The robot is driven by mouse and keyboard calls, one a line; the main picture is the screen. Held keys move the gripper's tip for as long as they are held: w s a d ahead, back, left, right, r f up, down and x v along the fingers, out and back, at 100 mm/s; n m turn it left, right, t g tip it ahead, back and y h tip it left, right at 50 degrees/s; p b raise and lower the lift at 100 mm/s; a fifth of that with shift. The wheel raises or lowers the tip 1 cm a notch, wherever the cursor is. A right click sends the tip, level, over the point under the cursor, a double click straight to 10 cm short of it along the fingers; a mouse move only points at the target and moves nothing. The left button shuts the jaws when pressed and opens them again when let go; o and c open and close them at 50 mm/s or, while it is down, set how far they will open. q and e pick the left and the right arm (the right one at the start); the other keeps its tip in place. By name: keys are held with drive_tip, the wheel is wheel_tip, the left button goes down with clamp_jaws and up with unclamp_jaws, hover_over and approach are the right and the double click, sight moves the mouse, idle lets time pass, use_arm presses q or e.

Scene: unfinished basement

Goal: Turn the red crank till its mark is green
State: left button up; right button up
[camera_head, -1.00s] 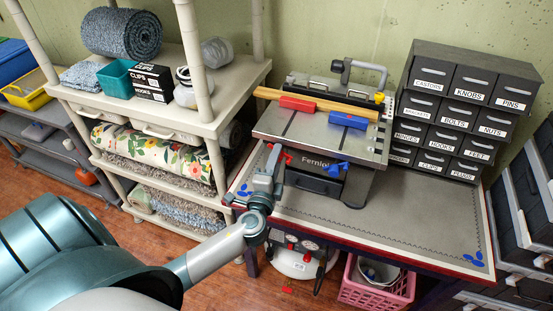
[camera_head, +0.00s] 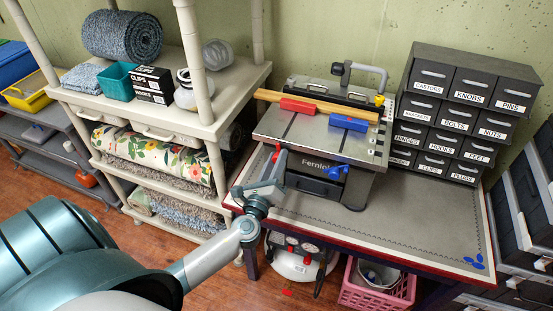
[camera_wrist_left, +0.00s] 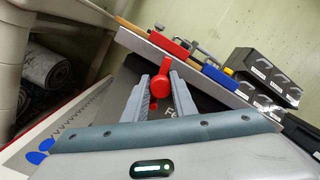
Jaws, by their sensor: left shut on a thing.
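The red crank (camera_head: 277,157) is on the left side of the grey Fernio bench machine (camera_head: 318,181). In the left wrist view the red crank (camera_wrist_left: 165,74) has its rounded red end between my two grey fingers. My left gripper (camera_head: 276,170) is shut on the crank; the wrist view shows the same gripper (camera_wrist_left: 162,90) from behind. The crank's hub is partly hidden by the fingers, and I cannot make out its mark or the mark's colour. My right gripper is in neither view.
A blue crank (camera_head: 338,168) is on the machine's front. Red (camera_head: 298,104) and blue (camera_head: 348,122) blocks sit along its wooden fence. A labelled drawer cabinet (camera_head: 463,112) stands right. A cream shelf (camera_head: 228,98) is close on the left. The bench's front right is clear.

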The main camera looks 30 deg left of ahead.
use_arm(q)
drive_tip(key=m+p, duration=0.1)
drive_tip(key=m, duration=0.2)
drive_tip(key=shift+m+h, duration=0.3)
drive_tip(key=shift+m, duration=0.9)
drive_tip(key=shift+d, duration=0.1)
drive_tip(key=o, duration=1)
drive_tip(key=shift+o, duration=0.2)
drive_tip(key=shift+s, duration=0.1)
